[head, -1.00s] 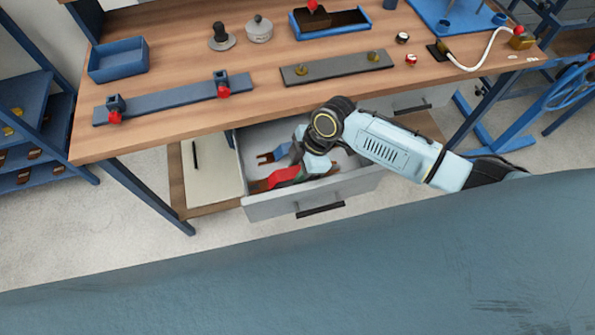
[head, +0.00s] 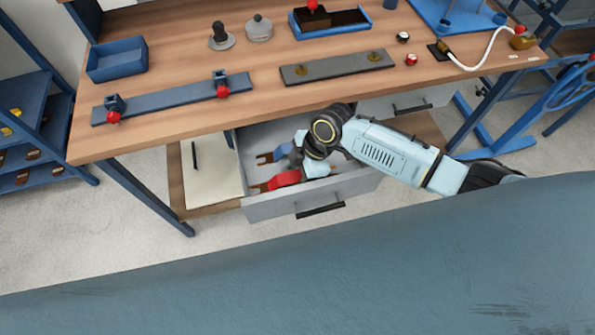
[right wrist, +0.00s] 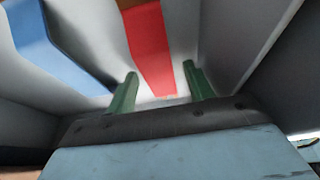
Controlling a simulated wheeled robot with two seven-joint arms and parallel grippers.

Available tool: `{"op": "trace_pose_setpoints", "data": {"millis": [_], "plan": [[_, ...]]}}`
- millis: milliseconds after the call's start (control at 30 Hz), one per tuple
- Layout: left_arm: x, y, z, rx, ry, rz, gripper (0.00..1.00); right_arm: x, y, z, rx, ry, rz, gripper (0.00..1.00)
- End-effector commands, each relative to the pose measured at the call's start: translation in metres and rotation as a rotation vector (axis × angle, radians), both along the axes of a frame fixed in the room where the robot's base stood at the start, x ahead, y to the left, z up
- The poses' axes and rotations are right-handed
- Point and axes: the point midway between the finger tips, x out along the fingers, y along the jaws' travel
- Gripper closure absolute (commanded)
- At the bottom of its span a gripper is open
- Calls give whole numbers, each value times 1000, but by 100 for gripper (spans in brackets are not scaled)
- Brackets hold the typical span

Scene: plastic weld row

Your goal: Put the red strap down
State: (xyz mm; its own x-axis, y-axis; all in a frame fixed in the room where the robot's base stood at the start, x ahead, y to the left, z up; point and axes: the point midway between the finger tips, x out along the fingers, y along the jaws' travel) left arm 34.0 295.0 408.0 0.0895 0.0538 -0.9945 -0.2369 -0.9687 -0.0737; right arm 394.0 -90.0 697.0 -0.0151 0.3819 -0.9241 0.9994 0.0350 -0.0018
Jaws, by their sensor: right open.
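The red strap (head: 285,179) lies in the open drawer (head: 262,207), near its front wall. In the right wrist view the red strap (right wrist: 150,50) runs away from between my fingers and lies on the drawer floor. My right gripper (right wrist: 158,85) is open, its two green fingertips apart on either side of the strap's near end. In the head view my right gripper (head: 305,165) is down in the drawer and partly hidden by its own wrist. My left gripper is not in view.
A blue strap (right wrist: 55,45) lies left of the red one in the drawer. The wooden bench top (head: 180,130) overhangs the drawer's back. A blue bar with red-knobbed clamps (head: 170,100) lies on the bench.

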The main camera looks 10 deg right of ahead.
Motion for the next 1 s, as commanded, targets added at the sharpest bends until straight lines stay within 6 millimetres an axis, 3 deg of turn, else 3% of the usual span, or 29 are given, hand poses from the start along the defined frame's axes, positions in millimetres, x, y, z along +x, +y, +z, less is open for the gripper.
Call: {"op": "trace_pose_setpoints", "data": {"millis": [267, 533, 700, 1000], "plan": [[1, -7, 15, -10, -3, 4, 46, 2, -19, 46, 0, -4, -1, 48], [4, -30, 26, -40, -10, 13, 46, 2, -39, 95, -1, -2, -1, 48], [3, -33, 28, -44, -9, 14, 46, 2, -45, 109, 0, -1, 0, 48], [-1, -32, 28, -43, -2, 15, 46, 2, -46, 112, 0, 0, 0, 48]]}}
